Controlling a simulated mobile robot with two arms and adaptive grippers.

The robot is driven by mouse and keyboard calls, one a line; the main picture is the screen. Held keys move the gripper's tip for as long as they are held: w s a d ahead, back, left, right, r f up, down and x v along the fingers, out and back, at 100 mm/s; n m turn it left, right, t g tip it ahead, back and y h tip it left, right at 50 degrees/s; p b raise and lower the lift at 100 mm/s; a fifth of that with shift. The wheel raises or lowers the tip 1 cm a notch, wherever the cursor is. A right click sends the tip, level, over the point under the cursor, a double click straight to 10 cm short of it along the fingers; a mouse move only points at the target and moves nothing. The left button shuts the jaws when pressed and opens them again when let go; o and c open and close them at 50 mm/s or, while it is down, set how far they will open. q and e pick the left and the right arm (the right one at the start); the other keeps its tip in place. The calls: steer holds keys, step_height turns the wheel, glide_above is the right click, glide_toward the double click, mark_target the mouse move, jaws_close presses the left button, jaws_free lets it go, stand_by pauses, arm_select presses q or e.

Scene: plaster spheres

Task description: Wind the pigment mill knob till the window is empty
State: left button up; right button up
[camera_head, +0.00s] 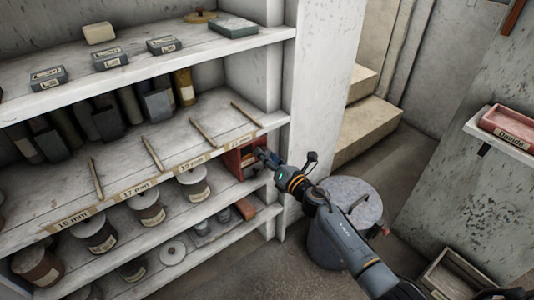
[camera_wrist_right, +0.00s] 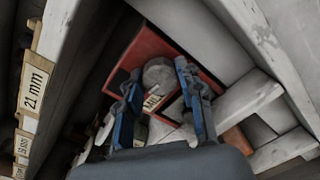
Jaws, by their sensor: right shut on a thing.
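The pigment mill is a red box (camera_head: 238,160) on the shelf below the "21 mm" end of the label strip, at the right end of the rack. In the right wrist view the red box (camera_wrist_right: 190,55) fills the space ahead, with a round grey knob (camera_wrist_right: 158,73) on its face. My right gripper (camera_head: 264,156) reaches in from the right, its blue fingers on both sides of the knob, shut on it. A pale label with dark letters (camera_wrist_right: 152,102) shows partly between the fingers. I cannot make out the window or what is in it. My left gripper is not in view.
A shelf board (camera_head: 150,155) lies just above the mill and a white wall post (camera_head: 315,100) stands right of it. Labelled jars (camera_head: 194,184) stand on the shelf to the left. A round grey drum (camera_head: 340,240) stands on the floor under my right arm.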

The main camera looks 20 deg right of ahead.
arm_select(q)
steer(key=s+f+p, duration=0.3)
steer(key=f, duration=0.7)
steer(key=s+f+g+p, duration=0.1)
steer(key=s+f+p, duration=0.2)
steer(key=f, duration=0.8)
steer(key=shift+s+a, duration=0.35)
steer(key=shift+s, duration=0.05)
arm_select(e)
steer(key=shift+d+f+m+g+y, duration=0.1)
steer(key=shift+m+g+y, duration=0.1)
steer(key=shift+m, duration=4.5)
steer(key=shift+f+m+g+y, duration=0.1)
steer(key=shift+m+y, duration=0.1)
steer(key=shift+m, duration=4.5)
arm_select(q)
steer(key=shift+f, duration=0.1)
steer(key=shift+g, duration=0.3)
arm_select(e)
steer(key=o, duration=1.2)
steer(key=shift+r, duration=0.1)
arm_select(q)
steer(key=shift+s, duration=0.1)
arm_select(e)
steer(key=v, duration=1.2)
